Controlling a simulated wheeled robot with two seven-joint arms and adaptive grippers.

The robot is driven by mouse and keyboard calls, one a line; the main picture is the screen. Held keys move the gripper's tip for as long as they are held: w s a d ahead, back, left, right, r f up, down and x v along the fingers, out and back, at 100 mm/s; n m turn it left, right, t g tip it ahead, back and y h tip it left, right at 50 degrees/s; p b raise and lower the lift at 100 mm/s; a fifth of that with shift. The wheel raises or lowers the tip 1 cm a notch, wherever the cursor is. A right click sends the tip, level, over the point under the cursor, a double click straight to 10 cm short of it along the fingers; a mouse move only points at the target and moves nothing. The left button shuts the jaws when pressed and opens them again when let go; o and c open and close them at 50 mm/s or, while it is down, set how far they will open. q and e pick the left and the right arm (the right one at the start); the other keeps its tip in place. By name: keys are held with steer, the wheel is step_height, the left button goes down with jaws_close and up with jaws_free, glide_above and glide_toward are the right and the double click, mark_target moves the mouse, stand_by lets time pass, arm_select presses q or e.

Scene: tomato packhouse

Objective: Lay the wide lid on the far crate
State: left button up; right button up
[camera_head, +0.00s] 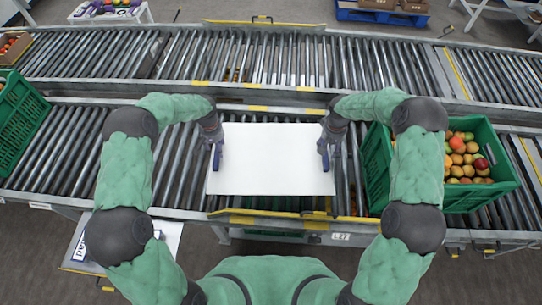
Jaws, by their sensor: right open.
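The wide lid is a flat white rectangular panel (270,160) at the middle of the near conveyor; what is directly under it is hidden. My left gripper (217,155) is at the lid's left edge, fingers pointing down; its opening is too small to make out. My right gripper (327,155) is open at the lid's right edge. A green crate (377,165) filled with red, orange and green tomatoes stands to the right, open on top, partly behind my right arm. Another green crate (22,122) is cut off at the left edge. I cannot tell which is the far crate.
The near roller conveyor (75,150) has bare rollers left of the lid. A second roller conveyor (300,60) runs behind it. Yellow-edged plates (265,218) line the near side. A white printed board (160,238) lies low at the left, near my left arm.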

arm_select(q)
steer(key=shift+f, duration=1.95)
arm_select(e)
steer(key=shift+f, duration=1.9)
arm_select(q)
jaws_close()
arm_select(e)
jaws_close()
